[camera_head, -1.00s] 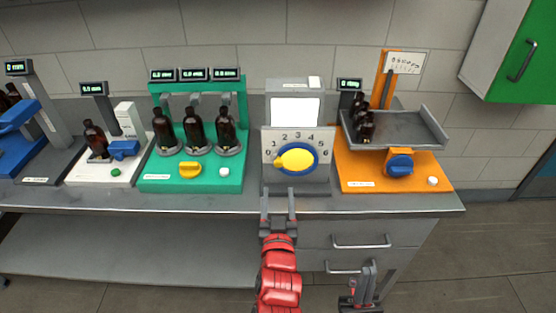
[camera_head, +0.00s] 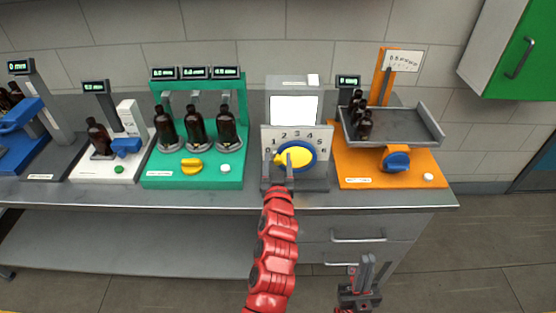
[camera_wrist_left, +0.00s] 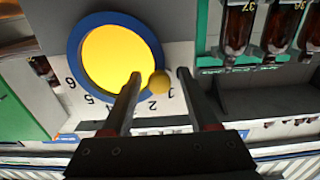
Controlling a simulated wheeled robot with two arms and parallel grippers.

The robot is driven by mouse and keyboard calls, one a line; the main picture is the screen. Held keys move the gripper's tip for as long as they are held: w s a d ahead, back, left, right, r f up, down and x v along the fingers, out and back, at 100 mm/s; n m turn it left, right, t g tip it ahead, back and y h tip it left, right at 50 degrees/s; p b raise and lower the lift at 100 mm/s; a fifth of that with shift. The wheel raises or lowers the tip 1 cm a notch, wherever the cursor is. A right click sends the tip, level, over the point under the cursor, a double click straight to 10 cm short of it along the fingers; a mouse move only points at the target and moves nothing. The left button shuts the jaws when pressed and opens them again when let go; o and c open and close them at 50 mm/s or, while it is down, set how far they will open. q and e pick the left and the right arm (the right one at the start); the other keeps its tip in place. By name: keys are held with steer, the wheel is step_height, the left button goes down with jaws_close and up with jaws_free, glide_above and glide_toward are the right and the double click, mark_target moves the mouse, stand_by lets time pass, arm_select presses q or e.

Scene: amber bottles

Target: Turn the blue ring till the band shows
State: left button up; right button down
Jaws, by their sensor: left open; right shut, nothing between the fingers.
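The blue ring (camera_head: 312,147) surrounds a yellow knob (camera_head: 297,158) on the front of a grey device with a numbered dial plate (camera_head: 324,133). In the left wrist view the blue ring (camera_wrist_left: 76,39) circles the yellow disc (camera_wrist_left: 115,55), and the knob's small round nub (camera_wrist_left: 159,82) lies toward the 1. My left gripper (camera_head: 280,162) is at the dial's lower left. In the left wrist view its open fingers (camera_wrist_left: 158,75) stand on either side of the nub, apart from each other. My right gripper (camera_head: 366,272) is shut and empty, low in front of the bench. I cannot make out any band.
A green station (camera_head: 150,182) with several amber bottles stands left of the dial device. An orange station (camera_head: 350,182) with a grey tray of bottles (camera_head: 430,128) stands to the right. The bench front edge (camera_head: 400,200) is clear.

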arm_select(q)
jaws_close()
steer(key=shift+d+r+m+b, duration=0.3)
steer(key=shift+m+b, duration=0.1)
steer(key=shift+m, duration=0.5)
steer(key=m, duration=0.1)
steer(key=r+m, duration=0.1)
steer(key=m, duration=0.1)
steer(key=shift+d+r+b, duration=0.2)
steer(key=shift+d+b, duration=0.1)
jaws_free()
